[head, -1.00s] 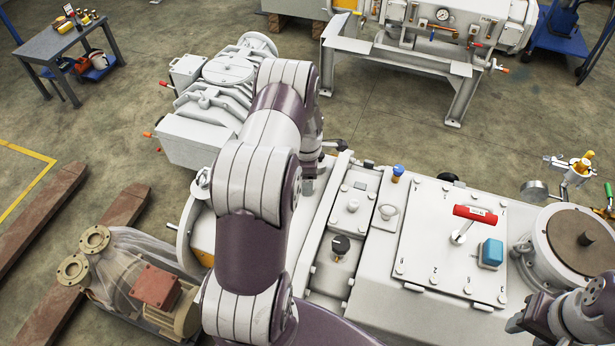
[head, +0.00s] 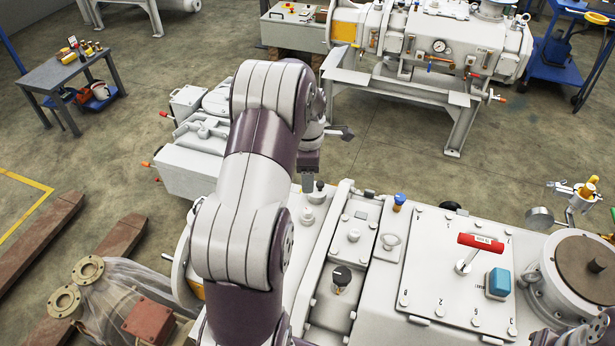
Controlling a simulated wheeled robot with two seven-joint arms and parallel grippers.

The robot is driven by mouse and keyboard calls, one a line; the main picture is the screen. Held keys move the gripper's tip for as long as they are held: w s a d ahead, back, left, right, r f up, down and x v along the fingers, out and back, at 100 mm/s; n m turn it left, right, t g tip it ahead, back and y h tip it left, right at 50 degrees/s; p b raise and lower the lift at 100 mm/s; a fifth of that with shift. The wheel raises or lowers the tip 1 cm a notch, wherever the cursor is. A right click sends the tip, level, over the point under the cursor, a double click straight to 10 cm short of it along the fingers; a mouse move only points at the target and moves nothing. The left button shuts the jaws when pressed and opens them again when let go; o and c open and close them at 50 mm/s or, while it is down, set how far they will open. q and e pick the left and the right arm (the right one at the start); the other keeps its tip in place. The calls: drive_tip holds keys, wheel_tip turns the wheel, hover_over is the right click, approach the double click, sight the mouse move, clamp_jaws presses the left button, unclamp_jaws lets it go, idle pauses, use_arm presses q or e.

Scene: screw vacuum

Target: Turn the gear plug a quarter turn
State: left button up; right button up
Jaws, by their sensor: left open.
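Two dark-topped plugs show on the pale machine top, and I cannot tell which is the gear plug. One is a small black-topped plug (head: 319,187) just below my left gripper. My left gripper (head: 324,160) is open and hangs over the far edge of the machine. It looks empty and apart from the small plug, though contact is hard to judge. My left arm hides part of the machine's left side. My right gripper is not visible; only a bit of arm shows at the lower right edge.
A red T-handle (head: 480,242) and a blue block (head: 498,283) stand on the cover plate, right of the plugs. A wrapped motor (head: 150,322) lies at lower left. Open floor (head: 390,150) lies beyond the machine.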

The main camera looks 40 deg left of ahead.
sight(308, 210)
use_arm(q)
drive_tip(key=f+n, duration=0.4)
drive_tip(key=n, duration=0.4)
drive_tip(key=f+n, duration=0.4)
drive_tip(key=n, duration=0.4)
drive_tip(key=f+n+p, duration=0.1)
drive_tip(key=f+n, duration=0.3)
drive_tip(key=n, duration=0.4)
drive_tip(key=shift+s+d+f, duration=0.15)
drive_tip(key=shift+s+f, duration=0.05)
drive_tip(key=shift+s, duration=0.05)
clamp_jaws()
drive_tip(key=n, duration=0.3)
drive_tip(key=shift+r+n+p, duration=0.1)
drive_tip(key=shift+n+p, duration=0.2)
drive_tip(key=shift+p, duration=0.05)
drive_tip(key=n, duration=0.4)
drive_tip(key=shift+n, duration=0.3)
unclamp_jaws()
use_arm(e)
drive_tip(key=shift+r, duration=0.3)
